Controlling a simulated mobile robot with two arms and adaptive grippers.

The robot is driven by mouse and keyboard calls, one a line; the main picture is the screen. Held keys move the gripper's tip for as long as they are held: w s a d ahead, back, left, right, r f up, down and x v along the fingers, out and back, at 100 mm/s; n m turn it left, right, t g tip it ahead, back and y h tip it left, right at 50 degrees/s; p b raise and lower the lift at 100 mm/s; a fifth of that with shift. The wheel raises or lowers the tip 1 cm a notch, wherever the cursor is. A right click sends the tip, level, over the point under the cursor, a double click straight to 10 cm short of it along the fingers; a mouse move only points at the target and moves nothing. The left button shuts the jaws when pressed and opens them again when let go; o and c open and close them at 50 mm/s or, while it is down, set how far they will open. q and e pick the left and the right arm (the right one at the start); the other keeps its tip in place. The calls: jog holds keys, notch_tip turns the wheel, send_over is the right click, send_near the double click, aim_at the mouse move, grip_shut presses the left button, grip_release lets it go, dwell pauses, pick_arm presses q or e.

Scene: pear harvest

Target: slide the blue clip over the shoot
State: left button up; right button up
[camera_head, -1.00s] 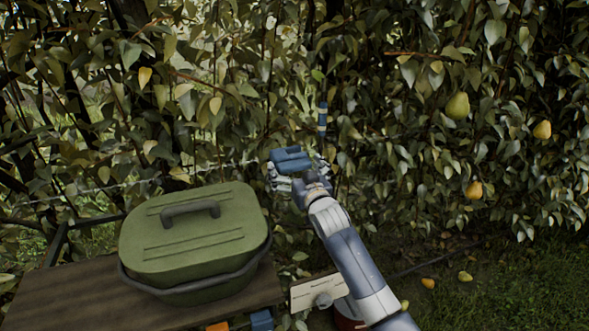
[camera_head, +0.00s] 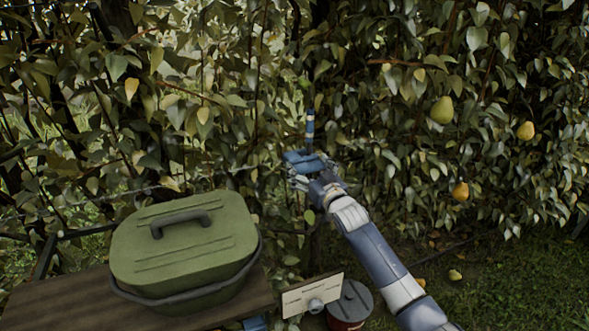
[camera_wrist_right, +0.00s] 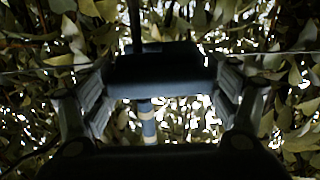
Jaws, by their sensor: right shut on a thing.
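My right gripper (camera_head: 312,174) is shut on the blue clip (camera_head: 303,158) in front of the hedge. In the right wrist view the clip (camera_wrist_right: 152,70) is a dark block between the two fingers of my right gripper (camera_wrist_right: 160,92). The shoot (camera_head: 310,127) is a thin upright stem with blue and pale bands, rising just above the clip in the head view. In the wrist view the banded part of the shoot (camera_wrist_right: 147,122) shows below the clip and a dark stem above it. The clip hides the stretch between; I cannot tell whether it is around the shoot or in front of it. My left gripper is out of view.
A green lidded box (camera_head: 185,245) stands on a wooden bench (camera_head: 60,303) at lower left. A white sign (camera_head: 312,295) and a grey-lidded red pot (camera_head: 350,303) are below my right arm. Pears (camera_head: 442,110) hang at right. Leaves crowd around the clip.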

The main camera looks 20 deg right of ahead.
jog(key=shift+d, duration=0.2)
jog(key=o, duration=1.5)
jog(key=shift+c, duration=0.2)
jog(key=shift+d, duration=0.15)
jog(key=shift+s, duration=0.1)
jog(key=shift+s, duration=0.25)
jog(key=s, duration=1.1)
jog(key=shift+s, duration=0.2)
jog(key=shift+d, duration=0.1)
